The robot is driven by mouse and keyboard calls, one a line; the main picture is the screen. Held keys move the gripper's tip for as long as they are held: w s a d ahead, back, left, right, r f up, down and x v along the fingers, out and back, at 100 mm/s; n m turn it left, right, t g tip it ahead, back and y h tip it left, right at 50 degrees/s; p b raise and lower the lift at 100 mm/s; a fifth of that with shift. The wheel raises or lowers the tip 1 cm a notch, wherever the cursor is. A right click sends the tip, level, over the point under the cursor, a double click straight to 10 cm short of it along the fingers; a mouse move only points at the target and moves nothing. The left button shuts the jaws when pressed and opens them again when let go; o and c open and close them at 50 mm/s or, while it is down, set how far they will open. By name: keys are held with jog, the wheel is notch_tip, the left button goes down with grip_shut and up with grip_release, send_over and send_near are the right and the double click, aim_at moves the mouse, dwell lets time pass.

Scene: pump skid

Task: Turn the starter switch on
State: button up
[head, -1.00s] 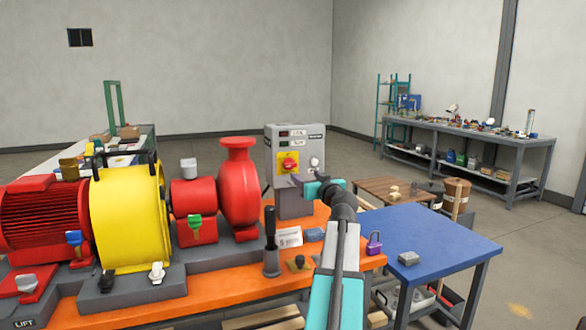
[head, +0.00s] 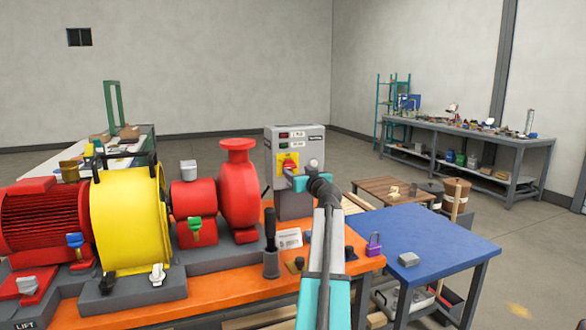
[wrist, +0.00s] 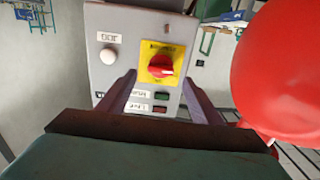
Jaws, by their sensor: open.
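The starter box (head: 310,142) is a grey panel standing at the back right of the orange skid. Its switch is a red rotary knob on a yellow plate (head: 285,161); in the head view my gripper (head: 291,177) partly covers the knob. In the wrist view the red knob (wrist: 161,67) on the yellow plate (wrist: 172,52) lies ahead, between the two fingers. My gripper (wrist: 170,85) is open and empty, its fingertips apart on either side of the knob. Whether they touch the panel I cannot tell.
A white round button (wrist: 108,56) sits beside the switch on the panel. The red pump casing (head: 238,190) stands close to the left of the box. A black upright handle (head: 270,232) and a purple padlock (head: 374,244) are nearer. The blue table (head: 430,232) is mostly clear.

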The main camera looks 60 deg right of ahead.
aim_at(292, 167)
jog(key=shift+p+x, duration=0.3)
jog(key=shift+x, duration=2.4)
jog(key=shift+c, duration=0.4)
jog(key=c, duration=1)
jog(key=shift+s+d+r, duration=0.1)
jog(key=shift+d, duration=0.05)
